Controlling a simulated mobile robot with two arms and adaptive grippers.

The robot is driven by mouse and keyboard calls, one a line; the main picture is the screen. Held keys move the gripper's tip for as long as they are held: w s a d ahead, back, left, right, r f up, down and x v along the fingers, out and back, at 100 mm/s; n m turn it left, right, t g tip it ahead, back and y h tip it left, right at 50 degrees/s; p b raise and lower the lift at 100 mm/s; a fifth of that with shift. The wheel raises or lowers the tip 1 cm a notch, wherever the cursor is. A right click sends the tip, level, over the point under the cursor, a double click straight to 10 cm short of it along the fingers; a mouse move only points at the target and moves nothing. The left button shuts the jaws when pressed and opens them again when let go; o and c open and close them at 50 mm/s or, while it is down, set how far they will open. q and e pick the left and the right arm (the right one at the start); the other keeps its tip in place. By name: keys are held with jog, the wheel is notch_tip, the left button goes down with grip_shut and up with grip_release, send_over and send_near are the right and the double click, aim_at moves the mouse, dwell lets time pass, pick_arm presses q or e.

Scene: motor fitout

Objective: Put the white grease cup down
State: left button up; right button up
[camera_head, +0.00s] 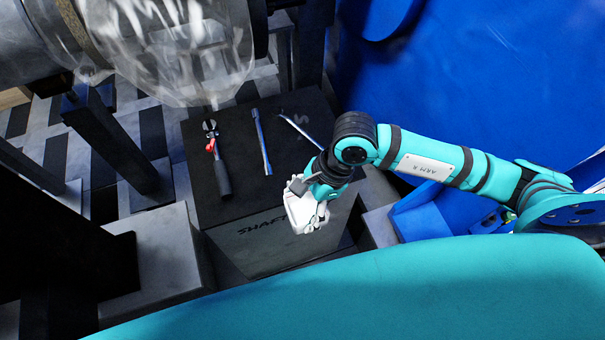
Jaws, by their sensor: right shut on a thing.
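My right gripper (306,190) reaches in from the right and is shut on the white grease cup (304,214). The cup shows just below the gripper in the picture, in front of the near right part of the dark box's top (262,203). I cannot tell whether the cup touches the box or is held above it. The fingers and the cup partly overlap, so the exact grip is hard to make out. My left gripper is not in view.
On the box lie a wrench with a red part and dark handle (217,160), a straight silver tool (261,140) and another silver tool (300,130). A large machine wrapped in clear plastic (180,50) overhangs the far left. A blue container (425,217) stands right.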

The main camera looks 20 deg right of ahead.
aim_at(306, 224)
jog(key=shift+s+a+r, duration=0.1)
jog(key=shift+s+a, duration=0.15)
jog(key=shift+s, duration=0.7)
jog(key=shift+s+a+r, duration=0.1)
jog(key=shift+s+a, duration=0.15)
jog(key=shift+s, duration=0.65)
jog(key=shift+w+d+r+n, duration=0.2)
jog(key=shift+w+d+n, duration=0.15)
jog(key=shift+n, duration=0.35)
jog(key=w+d+r+n+g, duration=0.1)
jog(key=n, duration=0.1)
jog(key=w+d+r+n+g+h, duration=0.1)
jog(key=n, duration=0.2)
jog(key=w+d+r+n+g+p, duration=0.1)
jog(key=d+r+n, duration=0.1)
jog(key=shift+w+n, duration=0.25)
jog(key=shift+n, duration=0.15)
jog(key=w+d+r+n+g+h, duration=0.1)
jog(key=w+d+r+n+h, duration=0.2)
jog(key=d+r+n, duration=0.2)
notch_tip(306, 224, up, 4)
jog(key=n, duration=0.3)
jog(key=shift+d, duration=0.2)
jog(key=shift+w, duration=0.15)
